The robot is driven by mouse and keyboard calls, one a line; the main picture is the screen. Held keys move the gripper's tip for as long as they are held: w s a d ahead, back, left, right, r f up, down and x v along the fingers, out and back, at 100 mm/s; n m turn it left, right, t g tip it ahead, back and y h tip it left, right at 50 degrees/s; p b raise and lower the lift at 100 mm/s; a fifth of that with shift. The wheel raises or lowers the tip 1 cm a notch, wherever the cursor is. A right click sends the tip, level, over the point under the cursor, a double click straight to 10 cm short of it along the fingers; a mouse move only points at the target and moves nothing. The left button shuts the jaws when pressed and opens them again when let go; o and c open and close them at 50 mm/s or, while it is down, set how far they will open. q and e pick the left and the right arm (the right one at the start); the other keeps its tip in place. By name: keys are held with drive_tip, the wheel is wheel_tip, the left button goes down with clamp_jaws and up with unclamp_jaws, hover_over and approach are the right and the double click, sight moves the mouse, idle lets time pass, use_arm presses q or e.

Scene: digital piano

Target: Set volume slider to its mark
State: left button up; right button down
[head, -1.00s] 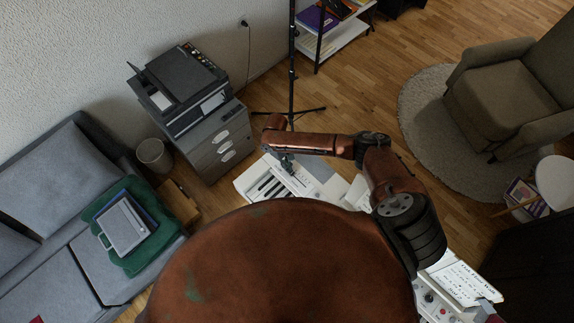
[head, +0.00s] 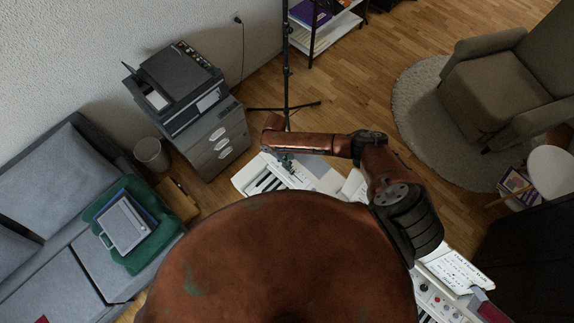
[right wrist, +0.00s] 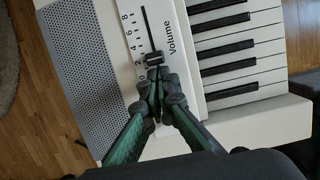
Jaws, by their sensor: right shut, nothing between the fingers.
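The digital piano (head: 322,180) lies beyond my body in the head view, largely hidden by my arm and body. In the right wrist view, the volume slider (right wrist: 154,58) is a dark knob in a straight slot beside a 0 to 8 scale, near the 2. I cannot make out a separate target mark. My right gripper (right wrist: 159,82) is shut and empty, its fingertips close to the knob on the 0 side. Whether they touch it is unclear. In the head view the right gripper (head: 287,163) is small, over the piano's far end. My left gripper is not in view.
Piano keys (right wrist: 228,48) lie right of the slider and a speaker grille (right wrist: 84,70) lies left of it. A thin black stand (head: 287,75) rises behind the piano. A printer on a cabinet (head: 215,145) stands to the left. Wooden floor (head: 360,90) is clear behind.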

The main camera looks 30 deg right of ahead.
drive_tip(key=shift+w+r+p, duration=0.15)
drive_tip(key=shift+r+p, duration=0.4)
drive_tip(key=shift+r, duration=0.15)
drive_tip(key=p+v, duration=0.8)
drive_tip(key=shift+r, duration=0.2)
drive_tip(key=shift+w+a, duration=0.1)
